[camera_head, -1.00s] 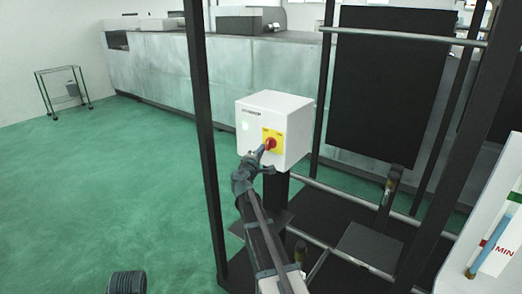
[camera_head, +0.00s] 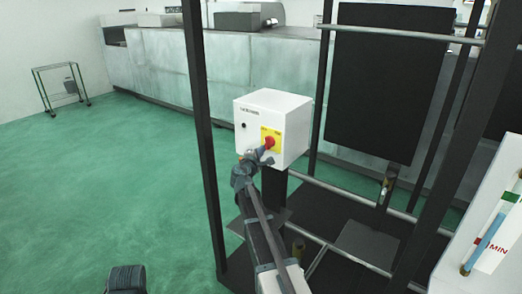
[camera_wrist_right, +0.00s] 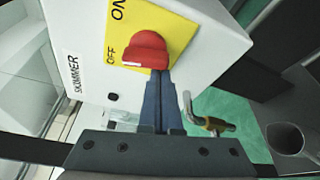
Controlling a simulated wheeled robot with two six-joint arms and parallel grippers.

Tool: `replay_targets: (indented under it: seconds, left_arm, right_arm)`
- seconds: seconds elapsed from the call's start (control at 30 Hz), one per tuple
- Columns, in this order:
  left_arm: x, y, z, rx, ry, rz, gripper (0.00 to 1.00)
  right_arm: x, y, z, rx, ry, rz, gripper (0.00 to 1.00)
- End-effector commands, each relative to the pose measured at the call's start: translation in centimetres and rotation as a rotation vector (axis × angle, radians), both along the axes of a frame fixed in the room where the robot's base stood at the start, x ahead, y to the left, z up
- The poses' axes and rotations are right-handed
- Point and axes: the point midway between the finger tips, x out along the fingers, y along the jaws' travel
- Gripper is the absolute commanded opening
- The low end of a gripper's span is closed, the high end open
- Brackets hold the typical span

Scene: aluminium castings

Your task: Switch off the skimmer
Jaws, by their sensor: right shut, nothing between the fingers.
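The skimmer control box (camera_head: 258,130) is white, on a dark post. Its front has a yellow plate with a red rotary knob (camera_head: 269,142) and a small dark round lamp (camera_head: 243,125) at the upper left. In the right wrist view the box is labelled SKIMMER, and the knob (camera_wrist_right: 147,50) stands by the words ON and OFF, its white mark at its lower edge on the OFF side. My right gripper (camera_head: 263,156) is shut and empty just below the knob. Its fingertips (camera_wrist_right: 160,74) are at the knob's edge; I cannot tell whether they touch.
A dark frame post (camera_head: 203,140) stands left of the box. A black panel (camera_head: 388,85) hangs behind to the right. A white board with coloured tubes (camera_head: 488,235) is at the right edge. The green floor (camera_head: 110,190) at left is mostly clear.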

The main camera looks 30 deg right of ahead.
Motion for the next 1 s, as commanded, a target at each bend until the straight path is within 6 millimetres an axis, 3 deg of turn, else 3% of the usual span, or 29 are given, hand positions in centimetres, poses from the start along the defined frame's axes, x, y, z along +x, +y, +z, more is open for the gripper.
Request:
replay_targets:
  seconds: [0.33, 0.57, 0.6, 0.7, 1.0]
  left_arm:
    - [0.0, 0.0, -0.4, 0.000, 0.000, 0.000, 0.50]
    - [0.0, 0.0, -2.8, 0.000, 0.000, 0.000, 0.50]
    - [0.0, 0.0, -1.8, 0.000, 0.000, 0.000, 0.50]
    - [0.0, 0.0, -1.3, 0.000, 0.000, 0.000, 0.50]
    - [0.0, 0.0, -0.5, 0.000, 0.000, 0.000, 0.50]
  right_arm:
    - [0.4, 0.0, -0.4, 0.000, -0.001, 0.001, 0.00]
    - [3.2, 0.4, -2.8, 0.000, 0.000, 0.001, 0.00]
    - [1.8, 1.5, -1.8, 0.000, 0.000, 0.002, 0.00]
    - [0.1, 3.3, -1.3, -0.001, 0.000, 0.001, 0.00]
    - [-2.9, 7.1, -0.5, 0.000, -0.001, 0.001, 0.00]
